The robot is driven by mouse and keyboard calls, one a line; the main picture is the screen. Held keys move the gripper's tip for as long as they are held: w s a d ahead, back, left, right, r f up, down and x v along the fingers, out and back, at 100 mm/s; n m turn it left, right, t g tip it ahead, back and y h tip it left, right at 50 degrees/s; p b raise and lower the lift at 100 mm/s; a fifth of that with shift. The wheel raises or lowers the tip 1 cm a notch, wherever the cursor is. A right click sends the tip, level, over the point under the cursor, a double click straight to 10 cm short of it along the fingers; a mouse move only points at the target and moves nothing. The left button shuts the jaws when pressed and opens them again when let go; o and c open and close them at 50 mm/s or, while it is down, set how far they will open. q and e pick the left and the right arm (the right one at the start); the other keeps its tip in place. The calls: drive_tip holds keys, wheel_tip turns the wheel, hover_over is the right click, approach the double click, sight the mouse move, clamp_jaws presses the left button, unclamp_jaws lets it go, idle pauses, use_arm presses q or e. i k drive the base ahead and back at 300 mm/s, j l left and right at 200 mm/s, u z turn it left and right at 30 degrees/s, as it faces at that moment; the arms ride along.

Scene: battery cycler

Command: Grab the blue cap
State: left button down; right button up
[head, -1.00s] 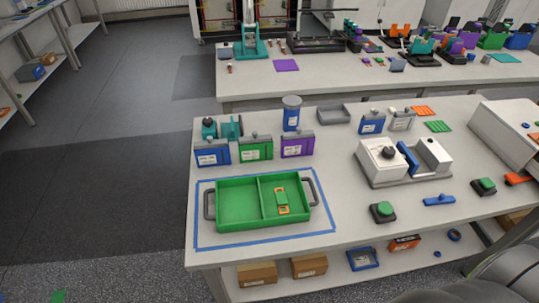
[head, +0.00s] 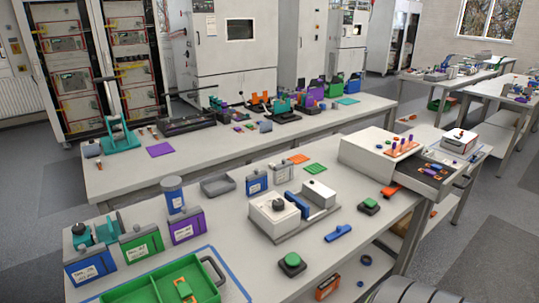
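I cannot make out for certain which thing is the blue cap. A blue cylindrical jar (head: 173,197) with a greyish-blue lid stands upright at the back left of the near bench. Small blue and orange pieces lie in the open drawer (head: 437,170) of the white box at the bench's right end, too small to tell apart. Neither of my grippers is in view.
The near bench (head: 240,260) holds a white two-part device (head: 279,215), a green button (head: 292,260), a blue tool (head: 338,233), a green tray (head: 150,289) and labelled blue, green and purple cases. A second crowded bench stands behind.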

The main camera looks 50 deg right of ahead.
sight(340, 231)
drive_tip(key=z, duration=2.15)
drive_tip(key=i+l+u, duration=0.15)
drive_tip(key=u, duration=0.25)
drive_tip(key=i+l+u, duration=0.1)
drive_tip(key=l+u, duration=0.15)
drive_tip(key=u, duration=0.15)
drive_tip(key=l+u, duration=0.2)
drive_tip(key=u, duration=0.25)
drive_tip(key=i+l+u, duration=0.1)
drive_tip(key=l+u, duration=0.2)
drive_tip(key=l, duration=0.95)
drive_tip(key=l+u, duration=0.3)
drive_tip(key=l, duration=0.95)
